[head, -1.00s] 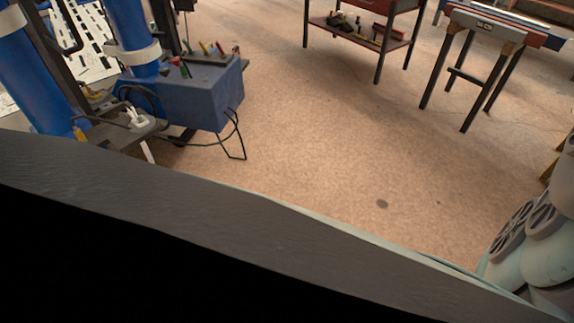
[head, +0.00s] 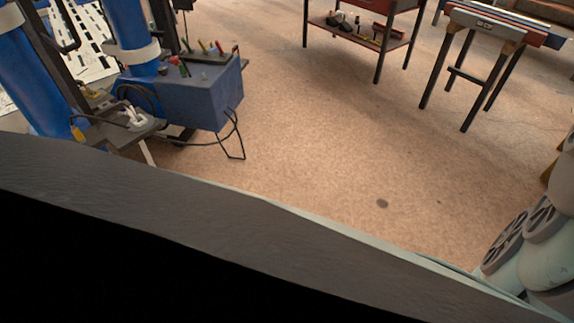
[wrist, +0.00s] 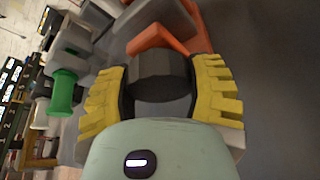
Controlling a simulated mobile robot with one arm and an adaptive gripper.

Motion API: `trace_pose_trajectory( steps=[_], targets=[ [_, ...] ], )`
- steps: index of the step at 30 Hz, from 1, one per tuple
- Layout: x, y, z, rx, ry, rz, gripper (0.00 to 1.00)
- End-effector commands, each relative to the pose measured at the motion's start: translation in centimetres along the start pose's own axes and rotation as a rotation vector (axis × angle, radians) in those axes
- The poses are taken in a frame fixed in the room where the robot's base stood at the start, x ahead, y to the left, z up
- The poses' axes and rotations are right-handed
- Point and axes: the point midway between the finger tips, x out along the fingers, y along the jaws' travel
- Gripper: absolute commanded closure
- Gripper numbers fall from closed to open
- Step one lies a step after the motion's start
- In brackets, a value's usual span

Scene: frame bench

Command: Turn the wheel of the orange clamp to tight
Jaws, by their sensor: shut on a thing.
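In the wrist view, my gripper (wrist: 163,88) has its two yellow ridged fingers closed on a dark grey faceted wheel (wrist: 160,78). The orange clamp (wrist: 166,38) shows just beyond the wheel, with orange parts above it and to its right. The fingers hide the sides of the wheel, and I see no mark that tells how tight it is. The head view shows neither the clamp nor my gripper.
In the wrist view, a green cylindrical part (wrist: 63,92) stands left of my gripper among grey parts. In the head view, a blue box (head: 205,95) with cables stands at left, and a sawhorse-like stand (head: 480,50) at upper right. Open floor (head: 320,130) lies between.

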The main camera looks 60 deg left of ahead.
Motion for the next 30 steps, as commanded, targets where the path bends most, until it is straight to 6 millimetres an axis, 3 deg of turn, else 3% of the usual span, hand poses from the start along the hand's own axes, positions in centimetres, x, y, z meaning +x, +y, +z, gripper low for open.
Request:
trace_pose_trajectory(
  steps=[4,5,13,30],
  targets=[
    [-0.01,-0.02,0.00,-0.002,0.000,0.000,0.81],
    [-0.01,-0.02,0.00,-0.002,0.000,0.000,0.41],
    [-0.01,0.00,-0.01,-0.002,0.000,0.000,0.13],
    [-0.98,0.12,-0.01,-0.001,-0.002,0.007,0.11]
  ],
)
